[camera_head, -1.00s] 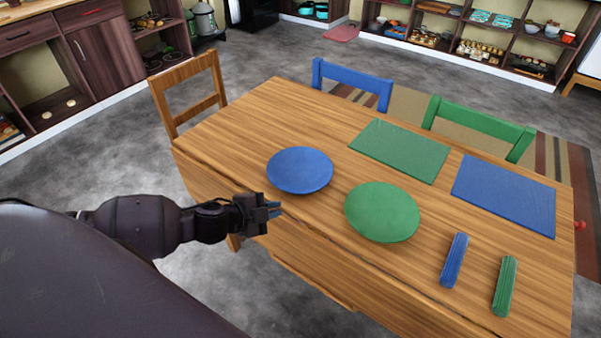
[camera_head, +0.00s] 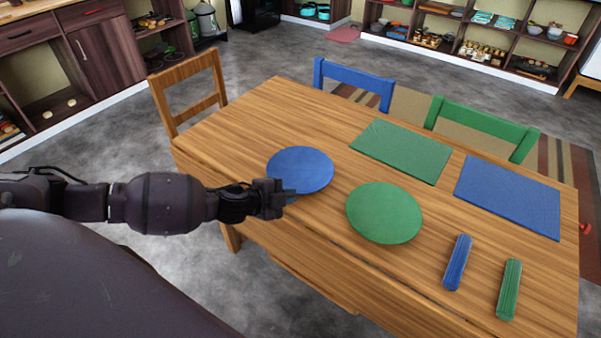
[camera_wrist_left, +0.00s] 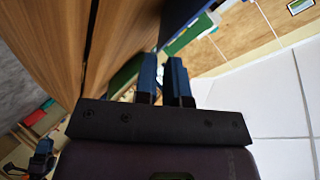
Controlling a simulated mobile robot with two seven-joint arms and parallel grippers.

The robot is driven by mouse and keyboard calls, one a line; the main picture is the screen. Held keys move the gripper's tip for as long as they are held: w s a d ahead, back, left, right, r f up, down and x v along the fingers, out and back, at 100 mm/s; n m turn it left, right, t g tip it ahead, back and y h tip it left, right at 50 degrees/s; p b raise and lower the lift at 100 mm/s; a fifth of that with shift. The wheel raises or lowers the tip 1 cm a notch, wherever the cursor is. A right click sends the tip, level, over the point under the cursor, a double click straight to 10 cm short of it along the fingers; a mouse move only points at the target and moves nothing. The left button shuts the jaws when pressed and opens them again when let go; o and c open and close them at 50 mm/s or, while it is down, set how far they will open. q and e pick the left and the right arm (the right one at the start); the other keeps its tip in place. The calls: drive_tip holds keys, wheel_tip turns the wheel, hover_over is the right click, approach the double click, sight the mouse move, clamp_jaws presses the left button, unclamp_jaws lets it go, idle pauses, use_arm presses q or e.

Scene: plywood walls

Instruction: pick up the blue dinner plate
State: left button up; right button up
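The blue dinner plate (camera_head: 301,166) lies flat on the wooden table (camera_head: 255,125), near its front edge. My left gripper (camera_head: 289,196) is at the plate's near-left rim in the head view and overlaps it slightly; I cannot tell whether it touches. In the left wrist view its two blue-tipped fingers (camera_wrist_left: 163,75) stand apart with a narrow gap and nothing clearly held between them. A dark blue surface (camera_wrist_left: 178,18) shows beyond the fingertips; I cannot tell if it is the plate.
A green plate (camera_head: 384,213) lies right of the blue one. Green (camera_head: 401,150) and blue (camera_head: 507,196) placemats lie behind, and blue (camera_head: 457,262) and green (camera_head: 509,289) rolled items lie at the right. Wooden (camera_head: 190,94), blue (camera_head: 352,82) and green (camera_head: 484,125) chairs stand around the table.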

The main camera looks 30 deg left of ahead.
sight(297, 202)
use_arm(q)
drive_tip(key=x, duration=0.3)
drive_tip(key=shift+w+d+f+b, duration=0.1)
drive_tip(key=shift+w+f+b, duration=0.05)
drive_tip(key=shift+b, duration=0.2)
drive_tip(key=shift+w+d+f, duration=0.15)
drive_tip(key=shift+w+f, duration=0.05)
drive_tip(key=shift+w, duration=0.3)
use_arm(e)
drive_tip(key=shift+w+a+f, duration=0.1)
drive_tip(key=shift+w+a, duration=0.15)
drive_tip(key=shift+w, duration=0.1)
use_arm(q)
clamp_jaws()
use_arm(e)
drive_tip(key=shift+s+f, duration=0.2)
use_arm(q)
drive_tip(key=shift+r, duration=0.15)
use_arm(e)
drive_tip(key=shift+s+d, duration=0.2)
